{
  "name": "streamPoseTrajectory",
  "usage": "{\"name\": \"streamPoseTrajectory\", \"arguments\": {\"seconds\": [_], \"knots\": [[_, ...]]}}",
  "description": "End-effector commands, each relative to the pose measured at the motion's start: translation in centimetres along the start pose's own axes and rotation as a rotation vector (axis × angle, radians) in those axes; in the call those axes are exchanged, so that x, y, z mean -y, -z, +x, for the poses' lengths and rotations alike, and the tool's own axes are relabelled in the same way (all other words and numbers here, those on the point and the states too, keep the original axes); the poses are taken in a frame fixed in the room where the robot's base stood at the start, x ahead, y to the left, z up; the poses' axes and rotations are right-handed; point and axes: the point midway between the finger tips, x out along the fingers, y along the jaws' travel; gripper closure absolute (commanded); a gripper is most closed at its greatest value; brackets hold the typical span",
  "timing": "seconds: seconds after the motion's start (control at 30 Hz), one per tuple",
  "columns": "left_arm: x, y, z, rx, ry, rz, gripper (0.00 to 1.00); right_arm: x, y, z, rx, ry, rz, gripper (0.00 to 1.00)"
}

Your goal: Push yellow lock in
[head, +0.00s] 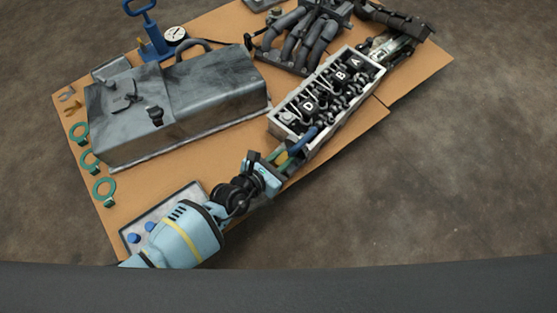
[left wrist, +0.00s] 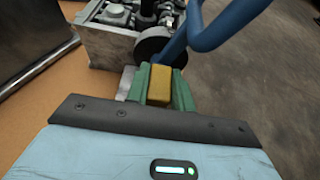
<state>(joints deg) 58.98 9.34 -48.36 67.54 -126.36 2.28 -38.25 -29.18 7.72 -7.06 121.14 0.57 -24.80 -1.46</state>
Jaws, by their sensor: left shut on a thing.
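The yellow lock (left wrist: 160,84) is a small yellow block in the left wrist view. It sits between two green uprights at the front of my left gripper (left wrist: 162,92), which is shut on it. In the head view this gripper (head: 279,159) is at the near end of the long engine block (head: 276,123), beside a blue bar (head: 302,141). The lock is too small there to make out clearly. Whether the lock touches a seat behind it is hidden. My right gripper is not in view.
A tray (head: 132,238) lies beside my left arm. Bare floor lies to the right.

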Motion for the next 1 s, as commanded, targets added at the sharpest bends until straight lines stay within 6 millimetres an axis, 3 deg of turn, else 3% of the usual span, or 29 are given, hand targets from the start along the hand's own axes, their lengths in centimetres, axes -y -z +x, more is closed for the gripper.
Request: {"name": "streamPoseTrajectory", "arguments": {"seconds": [0.17, 0.2, 0.37, 0.73, 1.0], "knots": [[-0.1, -0.2, 0.1, 0.002, -0.001, 0.0, 1.0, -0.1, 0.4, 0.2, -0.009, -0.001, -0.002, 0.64], [-0.1, -0.2, 0.1, 0.002, -0.001, 0.0, 0.75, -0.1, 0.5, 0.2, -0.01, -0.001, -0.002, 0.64], [-0.1, -0.2, 0.1, 0.002, -0.001, 0.0, 0.55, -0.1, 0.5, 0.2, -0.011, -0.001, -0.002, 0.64], [0.0, -0.2, -0.5, 0.001, -0.001, 0.0, 0.55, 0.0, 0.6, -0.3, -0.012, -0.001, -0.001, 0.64], [-0.1, -0.4, -4.7, 0.002, -0.001, 0.001, 0.55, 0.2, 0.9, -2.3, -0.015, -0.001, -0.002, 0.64]]}}
